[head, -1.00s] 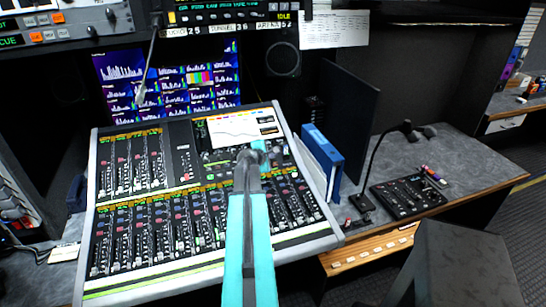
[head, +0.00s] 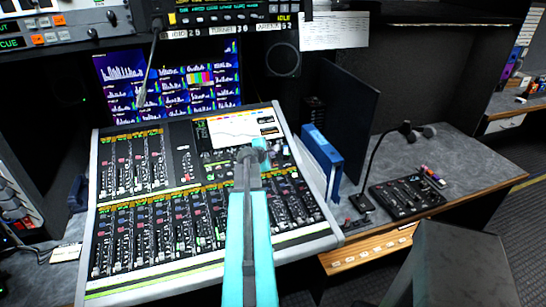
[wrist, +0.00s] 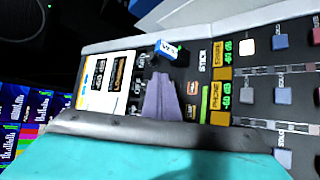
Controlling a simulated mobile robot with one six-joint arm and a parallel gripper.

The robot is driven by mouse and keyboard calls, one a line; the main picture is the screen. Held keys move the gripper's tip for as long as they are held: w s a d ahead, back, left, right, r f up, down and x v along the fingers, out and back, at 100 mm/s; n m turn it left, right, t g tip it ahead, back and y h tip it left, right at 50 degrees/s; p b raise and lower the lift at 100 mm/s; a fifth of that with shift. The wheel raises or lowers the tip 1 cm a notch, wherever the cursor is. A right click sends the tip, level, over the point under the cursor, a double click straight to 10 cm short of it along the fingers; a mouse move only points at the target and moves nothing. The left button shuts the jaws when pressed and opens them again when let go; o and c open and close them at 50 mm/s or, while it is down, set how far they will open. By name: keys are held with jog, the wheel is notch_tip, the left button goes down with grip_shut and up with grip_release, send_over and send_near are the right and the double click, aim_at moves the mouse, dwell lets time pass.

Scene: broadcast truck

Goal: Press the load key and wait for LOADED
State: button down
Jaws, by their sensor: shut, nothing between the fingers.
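My gripper (head: 248,156) is over the upper middle of the mixing console in the head view, fingers together and empty. In the wrist view its shut fingers (wrist: 168,100) point at the console face, with a small blue block with a white label (wrist: 170,48) just beyond the tips. I cannot tell whether they touch. In the head view, a rack unit (head: 225,17) at the top has green text and a yellow readout that seems to say IDLE (head: 284,17). Small keys (head: 279,6) sit above the readout. I cannot read a load key's label in any view.
The mixing console (head: 100,250) fills the desk, with a monitor wall (head: 165,80) behind it. A blue binder (head: 322,160) stands at its right. A gooseneck microphone (head: 375,160) and a small black control box (head: 408,197) are farther right. A dark panel (head: 355,115) rises behind them.

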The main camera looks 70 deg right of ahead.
jog(key=shift+s+a+r+p, duration=0.25)
jog(key=shift+r+p, duration=0.2)
jog(key=shift+r, duration=0.3)
jog(key=shift+s+a+r+p, duration=0.15)
jog(key=shift+a+r+p, duration=0.1)
jog(key=shift+r+p, duration=0.35)
jog(key=shift+s+a+r+p, duration=0.25)
jog(key=shift+r+p, duration=0.1)
jog(key=shift+r, duration=0.5)
jog(key=shift+w, duration=0.1)
